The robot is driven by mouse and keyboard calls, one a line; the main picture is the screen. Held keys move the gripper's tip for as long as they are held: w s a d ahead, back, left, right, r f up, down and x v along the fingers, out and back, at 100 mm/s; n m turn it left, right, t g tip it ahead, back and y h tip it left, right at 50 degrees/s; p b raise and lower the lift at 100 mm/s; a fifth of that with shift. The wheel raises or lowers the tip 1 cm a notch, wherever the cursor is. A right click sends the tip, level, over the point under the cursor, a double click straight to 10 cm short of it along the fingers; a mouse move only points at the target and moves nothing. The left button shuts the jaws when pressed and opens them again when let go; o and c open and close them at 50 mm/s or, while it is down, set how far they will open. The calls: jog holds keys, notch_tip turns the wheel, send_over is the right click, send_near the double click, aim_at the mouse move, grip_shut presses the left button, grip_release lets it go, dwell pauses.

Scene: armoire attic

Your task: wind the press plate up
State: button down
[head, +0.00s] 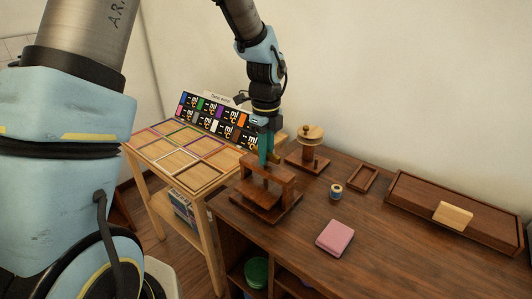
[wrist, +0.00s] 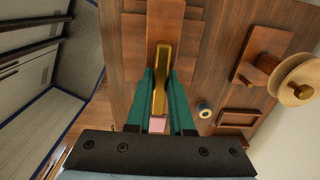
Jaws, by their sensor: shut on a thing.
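The wooden press (head: 268,190) stands at the left end of the dark worktop. It has a frame of posts and a top beam over a base board. Its press plate (head: 262,195) shows between the posts, low in the frame; its exact height is hard to tell. A brass handle (wrist: 161,75) sits above the beam. My gripper (head: 266,158) points down over the beam. In the wrist view its teal fingers (wrist: 162,100) are shut on the brass handle, one on each side. The screw under the handle is hidden.
A wooden stand with a round top (head: 311,133) is behind the press. A thread spool (head: 336,191), a small tray (head: 362,178), a pink pad (head: 335,238) and a long box with a light block (head: 453,215) lie to the right. A table with coloured frames (head: 180,155) is left.

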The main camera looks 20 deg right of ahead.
jog(key=shift+n, duration=0.3)
jog(key=n, duration=0.3)
jog(key=shift+n, duration=0.3)
jog(key=n, duration=0.4)
jog(key=shift+n+p, duration=0.3)
jog(key=shift+p, duration=0.05)
jog(key=n, duration=1.2)
jog(key=shift+r+n, duration=0.1)
jog(key=shift+n, duration=0.2)
jog(key=n+p, duration=0.1)
jog(key=n, duration=0.2)
jog(key=shift+n, duration=0.4)
jog(key=n+p, duration=0.1)
jog(key=n, duration=0.3)
jog(key=shift+p, duration=0.35)
jog(key=n+p, duration=0.1)
jog(key=n, duration=0.3)
jog(key=shift+p, duration=0.3)
